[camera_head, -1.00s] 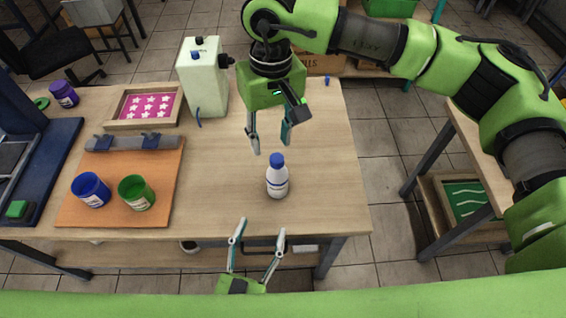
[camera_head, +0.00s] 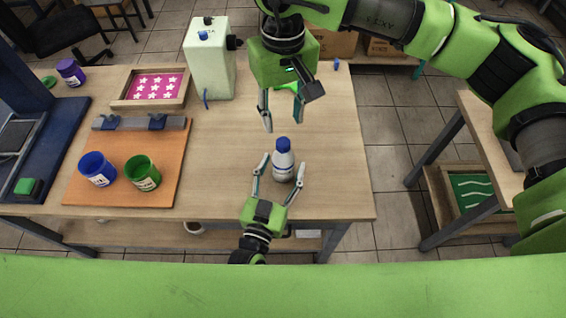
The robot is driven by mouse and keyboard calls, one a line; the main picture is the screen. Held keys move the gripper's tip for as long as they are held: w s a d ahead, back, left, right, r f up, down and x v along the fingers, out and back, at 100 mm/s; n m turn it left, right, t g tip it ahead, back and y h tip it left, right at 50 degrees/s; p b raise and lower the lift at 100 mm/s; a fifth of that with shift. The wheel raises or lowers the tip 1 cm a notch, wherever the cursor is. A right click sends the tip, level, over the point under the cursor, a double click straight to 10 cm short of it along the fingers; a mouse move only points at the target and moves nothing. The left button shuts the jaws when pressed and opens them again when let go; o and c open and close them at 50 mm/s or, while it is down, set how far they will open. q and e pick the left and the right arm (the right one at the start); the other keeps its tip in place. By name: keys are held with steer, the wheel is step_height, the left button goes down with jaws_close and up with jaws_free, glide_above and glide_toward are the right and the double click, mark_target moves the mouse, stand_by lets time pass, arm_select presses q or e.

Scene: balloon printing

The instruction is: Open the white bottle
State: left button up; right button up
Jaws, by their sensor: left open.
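The white bottle (camera_head: 283,164) with a blue cap (camera_head: 283,144) and a blue band stands upright on the wooden table, right of the middle. My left gripper (camera_head: 280,167) is open, with one finger on each side of the bottle's body; I cannot tell if they touch it. My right gripper (camera_head: 282,121) is open and points down above and behind the cap, its fingers apart and nothing between them.
An orange board (camera_head: 127,190) with a blue jar (camera_head: 97,169) and a green jar (camera_head: 143,173) lies to the left. A framed pink star screen (camera_head: 153,87) and a pale machine (camera_head: 210,62) stand behind. The table (camera_head: 345,185) is clear right of the bottle.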

arm_select(q)
steer(key=shift+w+d, duration=0.1)
steer(key=shift+w, duration=0.25)
arm_select(e)
steer(key=shift+w, duration=0.1)
